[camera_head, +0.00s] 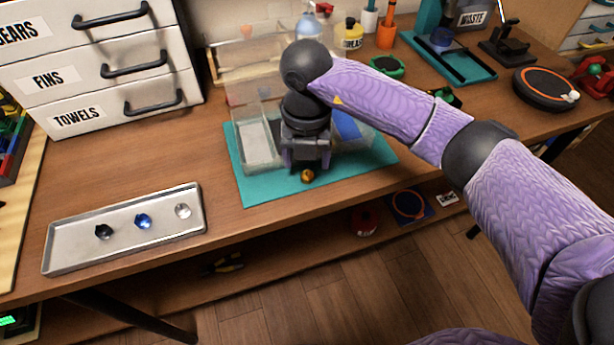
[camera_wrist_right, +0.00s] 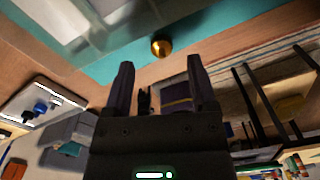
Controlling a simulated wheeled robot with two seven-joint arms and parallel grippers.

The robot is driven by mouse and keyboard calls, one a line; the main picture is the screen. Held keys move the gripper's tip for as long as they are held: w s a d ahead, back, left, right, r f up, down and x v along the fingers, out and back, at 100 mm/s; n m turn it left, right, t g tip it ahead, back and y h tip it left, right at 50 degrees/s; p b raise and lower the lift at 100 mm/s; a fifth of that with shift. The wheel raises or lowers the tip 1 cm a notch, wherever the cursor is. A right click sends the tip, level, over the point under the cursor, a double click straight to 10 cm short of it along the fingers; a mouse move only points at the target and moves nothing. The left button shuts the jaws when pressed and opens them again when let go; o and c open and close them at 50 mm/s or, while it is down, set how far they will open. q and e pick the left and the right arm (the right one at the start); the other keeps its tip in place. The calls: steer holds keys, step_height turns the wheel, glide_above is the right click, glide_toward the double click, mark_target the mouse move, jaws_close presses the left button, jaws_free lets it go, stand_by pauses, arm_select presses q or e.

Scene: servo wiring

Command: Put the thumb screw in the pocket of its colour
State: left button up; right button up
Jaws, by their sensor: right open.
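A gold thumb screw (camera_head: 307,176) lies on the teal mat (camera_head: 250,188) near its front edge. It also shows in the right wrist view (camera_wrist_right: 161,46), beyond the fingertips. My right gripper (camera_head: 306,165) is open and empty, just behind the screw and apart from it; its parted fingers also show in the right wrist view (camera_wrist_right: 160,75). A clear box with pockets stands on the mat: a pale pocket (camera_head: 258,143) shows at left and a blue one (camera_head: 347,126) at right. My arm hides the middle pockets. My left gripper is not in view.
A metal tray (camera_head: 75,256) at front left holds a black screw (camera_head: 104,231), a blue screw (camera_head: 143,221) and a silver screw (camera_head: 183,210). A drawer cabinet (camera_head: 90,75) stands behind it. A clear lid (camera_head: 245,68) rises behind the box. Table between tray and mat is clear.

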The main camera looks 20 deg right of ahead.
mark_target(308, 171)
step_height(308, 171, down, 3)
steer(key=shift+s+f+b, duration=0.1)
steer(key=shift+s+b, duration=0.05)
steer(key=shift+b, duration=0.25)
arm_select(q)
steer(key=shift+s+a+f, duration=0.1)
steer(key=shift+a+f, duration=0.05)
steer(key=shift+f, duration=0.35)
arm_select(e)
steer(key=shift+c, duration=0.2)
steer(key=c, duration=0.9)
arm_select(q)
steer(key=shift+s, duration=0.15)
arm_select(e)
jaws_close()
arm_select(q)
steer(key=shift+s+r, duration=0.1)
arm_select(e)
steer(key=shift+r, duration=0.25)
